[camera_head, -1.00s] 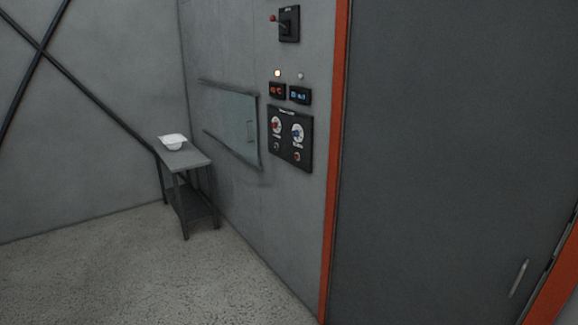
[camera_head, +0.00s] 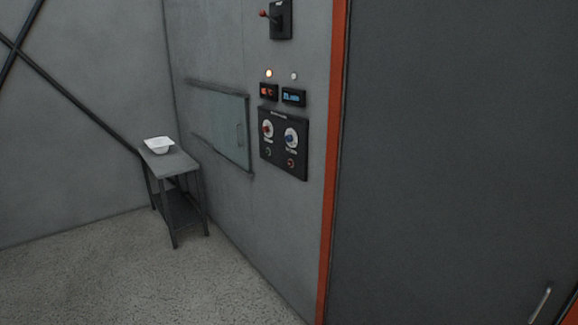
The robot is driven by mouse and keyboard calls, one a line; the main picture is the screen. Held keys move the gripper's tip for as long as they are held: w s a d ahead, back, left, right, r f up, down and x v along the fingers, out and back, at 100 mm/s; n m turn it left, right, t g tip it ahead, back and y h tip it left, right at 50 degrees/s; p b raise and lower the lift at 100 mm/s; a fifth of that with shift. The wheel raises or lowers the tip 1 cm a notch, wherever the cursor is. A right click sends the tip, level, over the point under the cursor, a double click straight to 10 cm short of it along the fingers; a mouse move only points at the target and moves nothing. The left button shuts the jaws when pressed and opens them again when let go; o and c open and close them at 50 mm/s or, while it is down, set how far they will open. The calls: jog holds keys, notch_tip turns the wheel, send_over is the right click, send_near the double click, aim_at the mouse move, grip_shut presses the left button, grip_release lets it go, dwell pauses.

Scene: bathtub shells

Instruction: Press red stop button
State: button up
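A black control panel (camera_head: 284,143) is on the grey wall, left of the orange door frame. It has two round dials, one with a red knob (camera_head: 267,129) and one with a blue knob (camera_head: 291,138). Below the blue knob is a small red button (camera_head: 291,163). Below the red knob is a small dark button with a pale ring (camera_head: 267,152). The labels are too small to read, so I cannot confirm which is the stop button. My gripper is not in view.
Above the panel are two displays (camera_head: 293,97), two lamps and a red-tipped lever (camera_head: 276,18). A large dark door (camera_head: 440,150) fills the right. The floor (camera_head: 130,270) is clear.

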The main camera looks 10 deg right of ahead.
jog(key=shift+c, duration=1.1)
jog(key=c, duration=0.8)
